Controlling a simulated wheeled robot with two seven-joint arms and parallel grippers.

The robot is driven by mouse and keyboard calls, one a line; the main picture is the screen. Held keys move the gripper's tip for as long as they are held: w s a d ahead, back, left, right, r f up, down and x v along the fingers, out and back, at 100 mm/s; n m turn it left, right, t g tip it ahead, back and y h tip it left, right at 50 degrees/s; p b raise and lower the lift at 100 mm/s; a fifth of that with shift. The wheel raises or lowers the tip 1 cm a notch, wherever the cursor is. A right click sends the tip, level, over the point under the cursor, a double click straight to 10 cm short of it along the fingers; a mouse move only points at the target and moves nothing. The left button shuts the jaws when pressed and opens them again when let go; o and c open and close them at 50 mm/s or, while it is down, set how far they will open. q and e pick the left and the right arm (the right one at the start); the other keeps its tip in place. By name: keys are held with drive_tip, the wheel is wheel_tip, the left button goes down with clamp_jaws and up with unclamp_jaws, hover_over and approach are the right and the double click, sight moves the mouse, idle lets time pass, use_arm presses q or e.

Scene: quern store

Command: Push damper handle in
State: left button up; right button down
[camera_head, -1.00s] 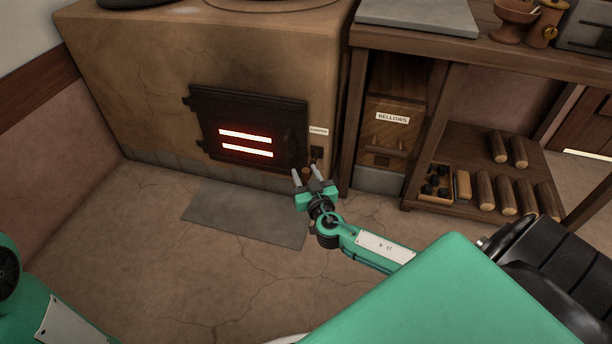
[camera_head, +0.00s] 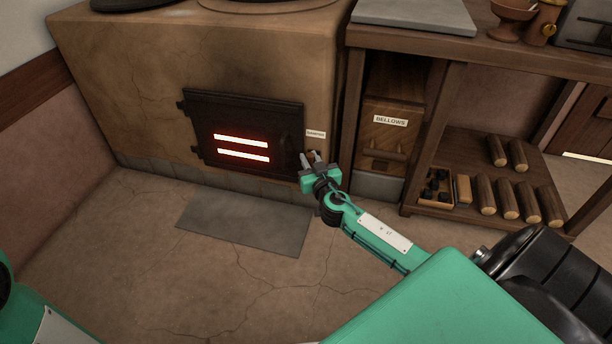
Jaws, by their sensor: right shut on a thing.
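The clay stove (camera_head: 130,110) stands at the back left, with a dark iron fire door (camera_head: 243,108) whose slots glow. A small white label (camera_head: 316,133), too small to read surely, sits on the stove front right of the door. The damper handle is just below this label and is mostly hidden by my right gripper (camera_head: 311,160). The right gripper's fingers are at the stove front and are shut on the handle. Of my left arm (camera_head: 40,315), only a green part shows at the lower left; its gripper is out of view.
A wooden bench (camera_head: 440,60) stands close to the right of the stove, with a bellows box (camera_head: 390,130) under it. Logs (camera_head: 508,200) and a small crate (camera_head: 437,187) lie on its low shelf. A grey floor plate (camera_head: 245,223) lies before the stove.

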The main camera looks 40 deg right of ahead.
drive_tip(key=shift+w+d, duration=0.1)
drive_tip(key=shift+d, duration=0.2)
drive_tip(key=c, duration=1.3)
unclamp_jaws()
drive_tip(key=shift+s+a, duration=0.2)
drive_tip(key=shift+s, duration=0.15)
drive_tip(key=p+v, duration=0.2)
drive_tip(key=v, duration=1.1)
drive_tip(key=shift+p, duration=0.35)
